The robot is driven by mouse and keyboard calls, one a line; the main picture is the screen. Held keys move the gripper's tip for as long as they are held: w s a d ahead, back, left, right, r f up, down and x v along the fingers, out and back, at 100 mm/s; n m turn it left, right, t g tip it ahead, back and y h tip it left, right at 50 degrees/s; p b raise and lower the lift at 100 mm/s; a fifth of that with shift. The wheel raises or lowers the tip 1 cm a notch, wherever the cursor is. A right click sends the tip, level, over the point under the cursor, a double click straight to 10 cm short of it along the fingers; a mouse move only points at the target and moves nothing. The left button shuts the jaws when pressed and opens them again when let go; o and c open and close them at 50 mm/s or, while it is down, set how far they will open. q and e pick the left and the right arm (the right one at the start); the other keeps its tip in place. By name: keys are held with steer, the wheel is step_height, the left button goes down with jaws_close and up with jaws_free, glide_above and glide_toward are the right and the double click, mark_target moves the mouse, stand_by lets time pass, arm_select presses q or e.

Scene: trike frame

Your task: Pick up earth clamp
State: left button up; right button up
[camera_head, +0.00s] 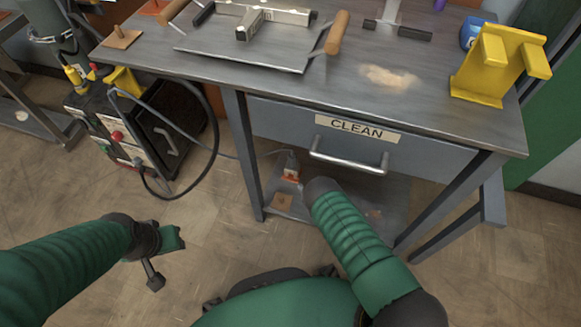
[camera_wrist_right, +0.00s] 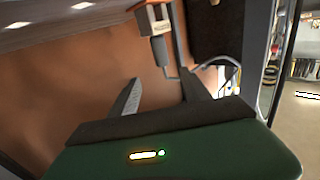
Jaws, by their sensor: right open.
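The likely earth clamp (camera_head: 291,169), small with orange and pale grey parts, is on the lower shelf under the workbench drawer. In the right wrist view the clamp (camera_wrist_right: 154,22) shows near the top, with a grey handle and a cable. My right gripper (camera_wrist_right: 160,92) is open and empty, its two fingers pointing toward the clamp but apart from it. In the head view my right wrist reaches under the drawer, and the fingers are hidden. My left gripper (camera_head: 160,262) hangs over the floor at left, away from the bench; its jaw opening is unclear.
The bench top (camera_head: 330,95) and the drawer (camera_head: 350,150) with its handle overhang the lower shelf (camera_head: 335,205). Bench legs stand at either side. A welding machine (camera_head: 140,130) with looping cables stands left. A yellow holder (camera_head: 497,65) sits on the bench.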

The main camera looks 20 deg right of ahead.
steer(key=w+a+b, duration=0.1)
steer(key=w+b, duration=0.1)
steer(key=w, duration=0.2)
steer(key=w+a+b, duration=0.1)
steer(key=w+b, duration=0.2)
steer(key=w, duration=0.2)
steer(key=w+a+b, duration=0.1)
steer(key=w+b, duration=0.1)
steer(key=w, duration=0.2)
steer(key=shift+w, duration=0.3)
steer(key=shift+w+r, duration=0.15)
steer(key=shift+r, duration=0.1)
arm_select(q)
steer(key=s+x, duration=0.2)
steer(key=x, duration=0.7)
steer(key=shift+f, duration=0.25)
arm_select(e)
jaws_close()
